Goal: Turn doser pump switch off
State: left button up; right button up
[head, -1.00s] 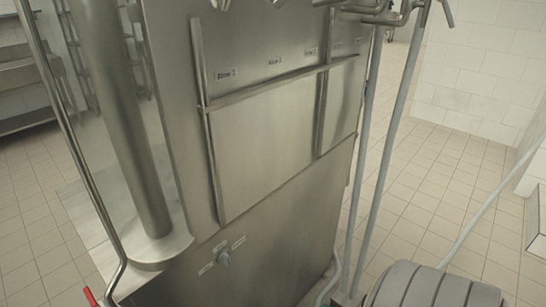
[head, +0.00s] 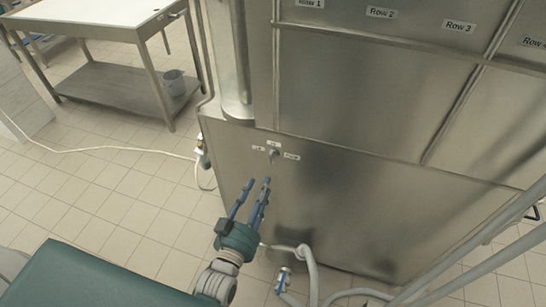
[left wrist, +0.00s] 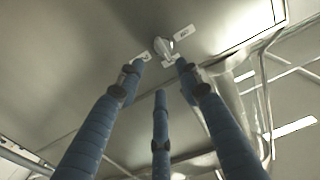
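The doser pump switch (head: 274,156) is a small grey knob low on the steel machine's front (head: 330,200), with small labels to its left, right and above. My left gripper (head: 257,187) has blue fingers and points up toward the knob from just below it. In the left wrist view the knob (left wrist: 168,46) shows beyond the spread fingertips (left wrist: 160,78), roughly between the two outer ones. The fingers are apart with nothing between them. Whether any fingertip touches the knob I cannot tell. My right gripper is not in view.
A steel table (head: 120,85) with a grey bucket (head: 173,82) on its lower shelf stands at the back left. A white cable (head: 110,150) runs over the tiled floor to the machine. Hoses (head: 310,262) lie at the machine's foot. Pipes slant across the lower right.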

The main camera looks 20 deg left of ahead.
aim_at(272, 159)
pick_arm(q)
jog(key=w, duration=0.3)
jog(key=w+p, duration=0.1)
jog(key=w, duration=0.3)
jog(key=shift+w+a+r, duration=0.1)
jog(key=shift+a+r, duration=0.05)
jog(key=shift+a, duration=0.05)
jog(key=shift+w+d, duration=0.2)
jog(key=shift+w, duration=1.65)
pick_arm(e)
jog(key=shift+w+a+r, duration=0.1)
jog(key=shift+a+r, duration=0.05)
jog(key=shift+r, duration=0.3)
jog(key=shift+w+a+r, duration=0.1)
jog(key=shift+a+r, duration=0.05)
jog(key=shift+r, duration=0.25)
pick_arm(q)
grip_shut()
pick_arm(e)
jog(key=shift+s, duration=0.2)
